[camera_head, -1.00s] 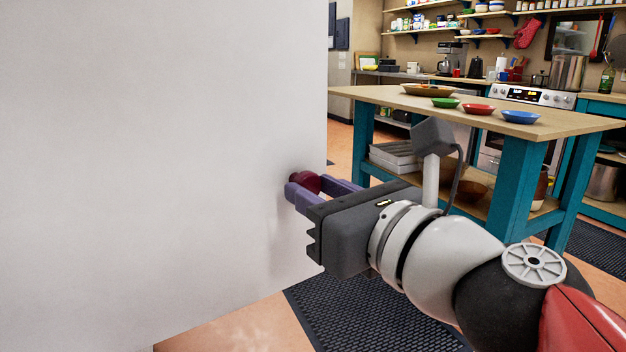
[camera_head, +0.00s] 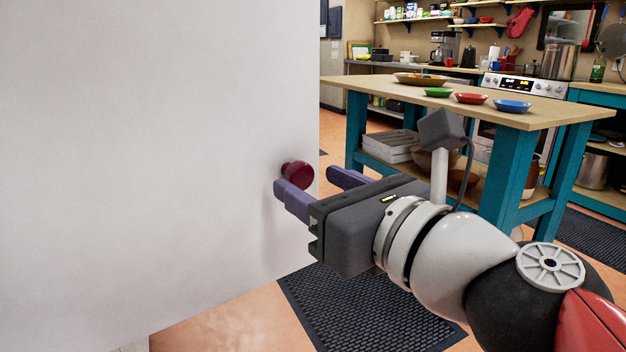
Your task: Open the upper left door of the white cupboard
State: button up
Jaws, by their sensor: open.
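A large plain white door panel (camera_head: 150,150) fills the left half of the view. A dark red round knob (camera_head: 297,175) sticks out near its right edge. My gripper (camera_head: 312,183) is open, with its two purple fingers apart. The near finger is just below and in front of the knob; the far finger is to its right. The knob is clear in view, and I see no grip on it. Whether a finger touches it, I cannot tell. The rest of the cupboard is not in view.
A wooden-topped island (camera_head: 450,95) with teal legs stands behind my arm, holding several bowls. A dark floor mat (camera_head: 370,310) lies below my gripper. Floor shows under the panel's lower edge. A stove (camera_head: 530,88) and shelves are at the back.

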jog(key=v, duration=0.6)
jog(key=shift+s+d+p, duration=0.15)
jog(key=shift+s+p, duration=0.05)
jog(key=shift+p, duration=0.1)
jog(key=w+d+f+n+g+h, duration=0.1)
jog(key=d+f+n+g+h, duration=0.15)
jog(key=f+n, duration=0.5)
jog(key=w+d+f+n+g+h, duration=0.1)
jog(key=w+f+n+g+h, duration=0.15)
jog(key=f+n, duration=0.55)
jog(key=s+d+f+n+g+h, duration=0.3)
jog(key=d+f+n+h, duration=0.3)
jog(key=f+n, duration=0.6)
jog(key=shift+d+n+g, duration=0.3)
jog(key=shift+d+n, duration=0.25)
jog(key=shift+d, duration=0.6)
